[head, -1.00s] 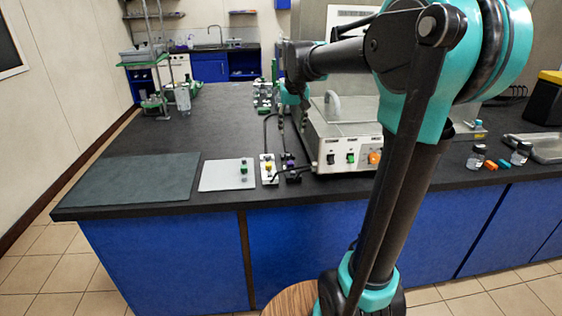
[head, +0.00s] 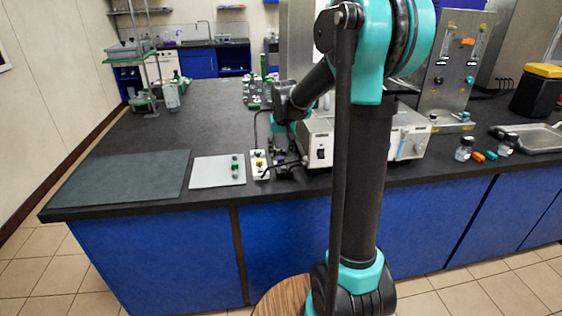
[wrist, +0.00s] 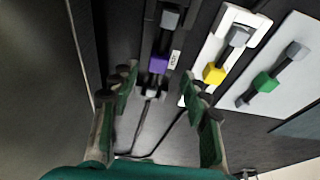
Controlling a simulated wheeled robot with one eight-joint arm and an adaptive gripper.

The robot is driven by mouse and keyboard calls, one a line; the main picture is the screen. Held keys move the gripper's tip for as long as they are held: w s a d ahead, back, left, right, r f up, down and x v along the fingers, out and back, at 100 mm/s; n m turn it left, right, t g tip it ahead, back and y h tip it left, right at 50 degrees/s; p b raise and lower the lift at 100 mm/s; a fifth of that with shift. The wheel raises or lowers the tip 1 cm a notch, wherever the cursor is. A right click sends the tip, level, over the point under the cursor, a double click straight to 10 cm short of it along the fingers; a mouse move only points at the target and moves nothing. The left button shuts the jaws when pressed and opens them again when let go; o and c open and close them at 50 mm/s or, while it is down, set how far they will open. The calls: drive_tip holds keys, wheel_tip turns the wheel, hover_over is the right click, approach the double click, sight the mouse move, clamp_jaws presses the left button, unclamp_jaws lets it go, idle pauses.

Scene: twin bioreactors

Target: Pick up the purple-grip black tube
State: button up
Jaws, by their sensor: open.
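The purple-grip black tube (wrist: 159,62) shows at the upper middle of the wrist view, with its grey end upward and a thin black line running from its lower end. It appears to sit on a dark base. My gripper (wrist: 160,84) is open, with one finger on each side below the purple grip, and nothing is between the fingers. In the head view my gripper (head: 280,150) hangs low over the counter beside the white box, largely covering the tube. Contact between fingers and tube cannot be told.
A yellow-grip tube on a white base (wrist: 214,73) stands close to the right in the wrist view. Beyond it is a green-grip tube (wrist: 263,82) on a light plate (head: 212,172). The white box (head: 320,150) is close on the right. A dark mat (head: 125,178) lies left.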

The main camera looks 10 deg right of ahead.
sight(281, 158)
drive_tip(key=shift+x, duration=1.8)
drive_tip(key=shift+d, duration=0.15)
clamp_jaws()
drive_tip(key=shift+r, duration=0.1)
